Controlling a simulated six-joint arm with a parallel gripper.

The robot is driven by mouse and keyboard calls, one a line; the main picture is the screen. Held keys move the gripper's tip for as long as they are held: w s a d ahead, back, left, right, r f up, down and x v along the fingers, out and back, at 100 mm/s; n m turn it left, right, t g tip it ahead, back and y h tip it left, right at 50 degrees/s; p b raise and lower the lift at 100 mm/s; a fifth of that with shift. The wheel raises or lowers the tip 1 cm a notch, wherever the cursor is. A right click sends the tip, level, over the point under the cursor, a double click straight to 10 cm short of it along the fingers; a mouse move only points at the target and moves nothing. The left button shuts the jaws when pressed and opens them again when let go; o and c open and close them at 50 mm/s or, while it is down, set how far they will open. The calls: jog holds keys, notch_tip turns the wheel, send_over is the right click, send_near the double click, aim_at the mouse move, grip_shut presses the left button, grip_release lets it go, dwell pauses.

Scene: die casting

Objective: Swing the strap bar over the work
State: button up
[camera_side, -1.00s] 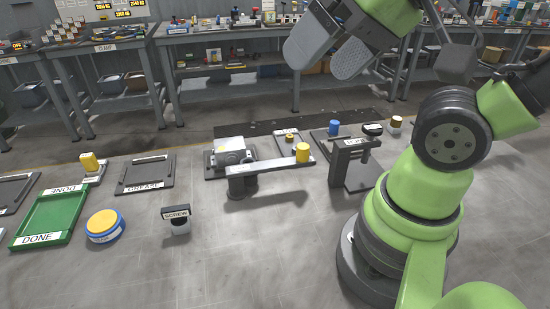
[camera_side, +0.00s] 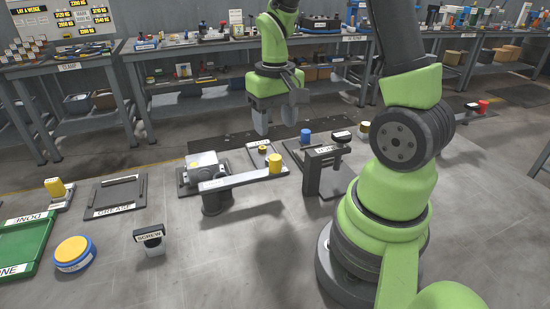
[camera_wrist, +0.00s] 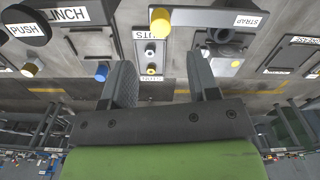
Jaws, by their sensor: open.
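The strap bar (camera_side: 238,181) is a flat grey bar on a round dark post. Its yellow knob (camera_side: 275,163) stands at the right end. The bar lies in front of the silver work block (camera_side: 205,161), beside it rather than across it. My gripper (camera_side: 276,130) points down above and behind the knob, open and empty, apart from everything. In the wrist view the bar (camera_wrist: 205,18) with its STRAP label is at the top, and the knob (camera_wrist: 160,20) is beyond my open fingers (camera_wrist: 164,80).
A dark upright press stand (camera_side: 318,165) is right of the knob. A blue cylinder (camera_side: 305,136) and a small tray of nuts (camera_wrist: 150,60) are nearby. A SCREW-labelled piece (camera_side: 150,240), blue-yellow button (camera_side: 73,253) and green DONE tray (camera_side: 28,240) are left. The front floor is mostly clear.

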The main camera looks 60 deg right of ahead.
aim_at(275, 157)
notch_tip(275, 157, down, 9)
jog(key=shift+f, duration=0.15)
dwell(0.4)
grip_shut()
